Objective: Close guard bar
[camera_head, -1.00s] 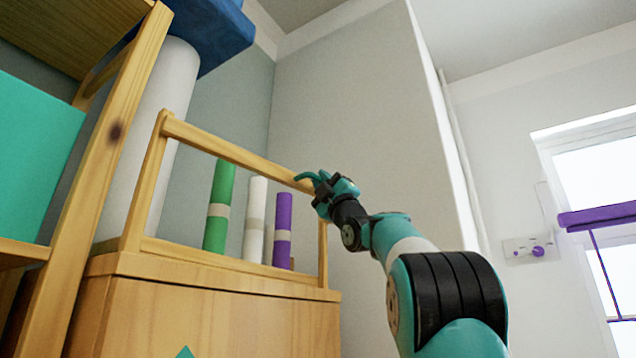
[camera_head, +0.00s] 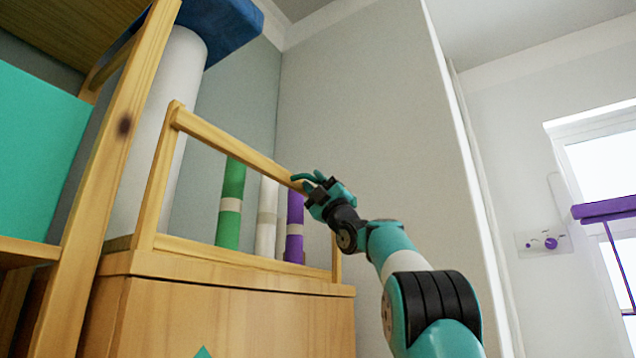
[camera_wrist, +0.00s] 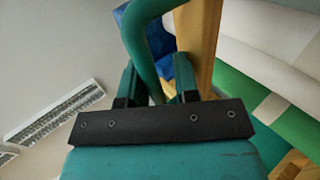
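The guard bar (camera_head: 235,147) is a pale wooden rail on upright posts. It stands raised along the top front of a wooden cabinet (camera_head: 238,316). My gripper (camera_head: 315,186) is at the right end of the rail, in front of it. A curved teal piece, apparently a handle (camera_head: 302,177), shows at the rail by my fingertips. In the wrist view this teal curve (camera_wrist: 141,45) passes between my two fingers (camera_wrist: 156,82). A gap shows beside it, so the fingers look apart. The wooden bar (camera_wrist: 204,40) is just beyond. The rail's right end is hidden behind my gripper.
Green (camera_head: 231,205), white (camera_head: 267,217) and purple (camera_head: 294,228) rolls stand behind the rail. A wooden shelf with a teal box (camera_head: 35,160) is at left, near a big white roll (camera_head: 165,130). A wall rises behind; open space lies right of the cabinet.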

